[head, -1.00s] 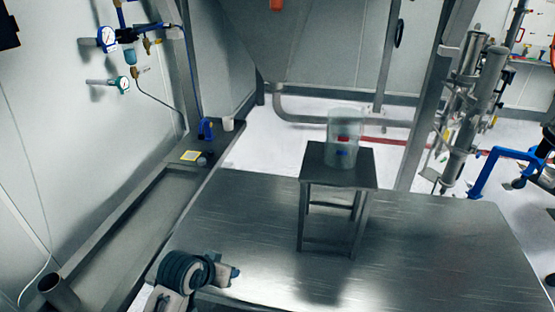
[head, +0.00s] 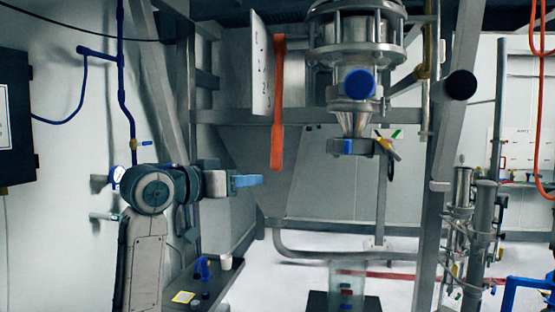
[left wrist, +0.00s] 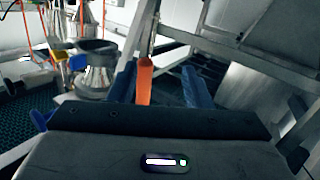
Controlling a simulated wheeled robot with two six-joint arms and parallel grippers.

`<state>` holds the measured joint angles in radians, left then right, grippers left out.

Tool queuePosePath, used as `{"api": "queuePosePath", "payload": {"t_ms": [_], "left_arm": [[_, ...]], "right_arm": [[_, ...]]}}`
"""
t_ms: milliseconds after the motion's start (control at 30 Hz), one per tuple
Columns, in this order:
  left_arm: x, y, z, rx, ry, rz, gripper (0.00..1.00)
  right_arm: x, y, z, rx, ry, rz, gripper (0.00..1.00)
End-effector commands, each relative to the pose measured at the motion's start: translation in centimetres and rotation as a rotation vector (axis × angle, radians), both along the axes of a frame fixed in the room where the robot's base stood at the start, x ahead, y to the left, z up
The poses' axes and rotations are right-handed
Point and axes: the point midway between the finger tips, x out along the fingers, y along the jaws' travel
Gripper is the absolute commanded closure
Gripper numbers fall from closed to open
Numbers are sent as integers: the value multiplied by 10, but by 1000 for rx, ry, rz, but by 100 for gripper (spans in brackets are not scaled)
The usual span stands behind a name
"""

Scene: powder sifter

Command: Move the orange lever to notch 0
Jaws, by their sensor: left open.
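The orange lever (head: 277,105) hangs nearly straight down beside a pale plate (head: 261,65) with small markings too small to read. In the left wrist view the lever's end (left wrist: 144,82) shows between the blue fingers, nearer the left one. My left gripper (head: 258,180) has blue fingers and points right, just below and left of the lever's lower end in the head view. It is open (left wrist: 160,86) and I see no grip on the lever. My right gripper is not in view.
The steel sifter (head: 357,60) with a blue round cap stands right of the lever. Steel frame posts (head: 448,150) rise at the right. A clear container (head: 346,285) stands on a dark stool below. A dark box (head: 15,120) is on the left wall.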

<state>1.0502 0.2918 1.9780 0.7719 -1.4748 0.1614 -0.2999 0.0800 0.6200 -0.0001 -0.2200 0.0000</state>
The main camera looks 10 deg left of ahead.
Motion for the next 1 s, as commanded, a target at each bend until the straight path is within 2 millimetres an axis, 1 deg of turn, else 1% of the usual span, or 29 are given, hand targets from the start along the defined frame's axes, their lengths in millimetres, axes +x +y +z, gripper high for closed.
{"api": "queuePosePath", "payload": {"t_ms": [33,100,167,233,367,467,600,800,900,1000], "left_arm": [[-6,0,22,-5,-29,-11,55],[-12,-1,41,-9,-54,-25,55],[-16,-1,52,-11,-66,-33,55],[-17,-2,58,-14,-74,-38,55],[-9,-8,62,-14,-75,-42,55],[5,-17,63,-15,-72,-43,55],[28,-31,64,-16,-72,-42,55],[57,-48,63,-14,-73,-41,55],[67,-53,61,-15,-73,-39,55],[72,-57,60,-13,-75,-39,55]], "right_arm": [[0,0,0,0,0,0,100],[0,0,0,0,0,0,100],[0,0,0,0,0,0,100],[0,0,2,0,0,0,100],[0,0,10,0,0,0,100],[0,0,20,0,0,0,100],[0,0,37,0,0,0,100],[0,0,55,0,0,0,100],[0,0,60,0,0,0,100],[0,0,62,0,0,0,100]]}}
